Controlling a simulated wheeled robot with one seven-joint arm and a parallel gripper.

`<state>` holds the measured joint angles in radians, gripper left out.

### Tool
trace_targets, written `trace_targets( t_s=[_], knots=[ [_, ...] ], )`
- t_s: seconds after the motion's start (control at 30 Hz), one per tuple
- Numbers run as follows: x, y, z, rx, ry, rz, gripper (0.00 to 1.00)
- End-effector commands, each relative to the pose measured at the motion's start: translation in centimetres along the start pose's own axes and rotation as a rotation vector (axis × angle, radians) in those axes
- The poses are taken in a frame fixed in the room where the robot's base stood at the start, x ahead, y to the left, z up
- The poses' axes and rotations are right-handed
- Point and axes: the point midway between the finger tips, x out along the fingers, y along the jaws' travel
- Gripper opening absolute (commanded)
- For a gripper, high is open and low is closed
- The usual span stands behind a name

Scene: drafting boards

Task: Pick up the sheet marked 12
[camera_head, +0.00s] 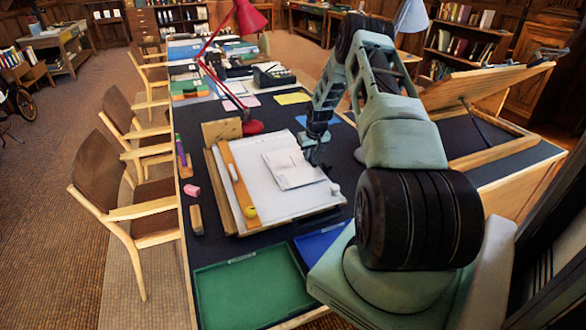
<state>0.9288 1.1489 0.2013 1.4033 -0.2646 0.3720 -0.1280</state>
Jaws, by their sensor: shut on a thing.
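A white sheet (290,172) with faint markings lies on or just above a drafting board (236,158) covered in white paper. I cannot read a number on it. My gripper (311,160) is at the sheet's upper right edge, pointing down. It is shut on the edge of the sheet; the fingertips are small and dark here. Whether the sheet is lifted clear of the board I cannot tell.
A green tray (250,292) and a blue tray (318,242) lie at the near end of the table. A red lamp (252,127) stands behind the board. A pink block (192,191) and a wooden block (196,219) lie left. A tilted wooden easel (487,84) stands right.

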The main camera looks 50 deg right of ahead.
Motion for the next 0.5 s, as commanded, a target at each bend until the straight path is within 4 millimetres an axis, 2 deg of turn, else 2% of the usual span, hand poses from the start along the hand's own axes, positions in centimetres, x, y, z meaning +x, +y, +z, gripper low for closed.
trace_targets(
  t_s=[0.33, 0.5],
  knots=[
    [-0.8, -0.1, -0.2, -0.001, 0.000, 0.000, 0.00],
    [-1.9, -0.2, -0.5, -0.001, 0.000, 0.000, 0.00]
  ],
)
